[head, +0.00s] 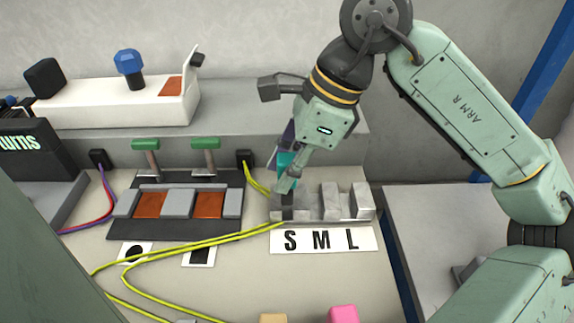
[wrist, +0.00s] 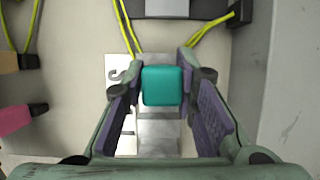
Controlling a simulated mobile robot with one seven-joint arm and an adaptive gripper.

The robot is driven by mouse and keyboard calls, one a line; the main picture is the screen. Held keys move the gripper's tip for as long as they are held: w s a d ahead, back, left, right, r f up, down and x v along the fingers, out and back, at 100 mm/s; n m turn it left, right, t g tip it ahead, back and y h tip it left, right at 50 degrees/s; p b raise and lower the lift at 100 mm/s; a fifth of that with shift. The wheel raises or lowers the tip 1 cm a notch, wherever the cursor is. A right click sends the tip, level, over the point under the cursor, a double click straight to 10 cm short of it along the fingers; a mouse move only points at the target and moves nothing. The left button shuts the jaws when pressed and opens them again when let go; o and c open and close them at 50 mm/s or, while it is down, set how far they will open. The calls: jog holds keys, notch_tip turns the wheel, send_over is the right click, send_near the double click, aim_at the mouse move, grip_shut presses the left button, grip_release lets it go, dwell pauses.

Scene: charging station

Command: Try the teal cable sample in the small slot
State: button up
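The teal cable sample (wrist: 162,86) sits between the fingers of my gripper (wrist: 160,78) in the wrist view, with the pads against its two sides. In the head view the sample (head: 287,159) shows partly behind a finger, and my gripper (head: 287,172) points down over the S end of the grey slot block (head: 331,203). A dark patch lies below the fingers at the S slot; I cannot tell whether it is the sample's lower end or shadow. A white card (head: 362,239) in front of the block reads S M L.
Yellow cables (head: 150,262) run across the table to the left of the block. A dark fixture (head: 178,228) with grey and copper-coloured blocks stands left. A pink block (head: 342,315) and a tan block (head: 273,319) lie at the front. A grey ledge (head: 230,131) runs behind.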

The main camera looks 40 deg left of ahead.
jog(key=o, duration=0.5)
jog(key=shift+c, duration=0.2)
jog(key=v, duration=1.2)
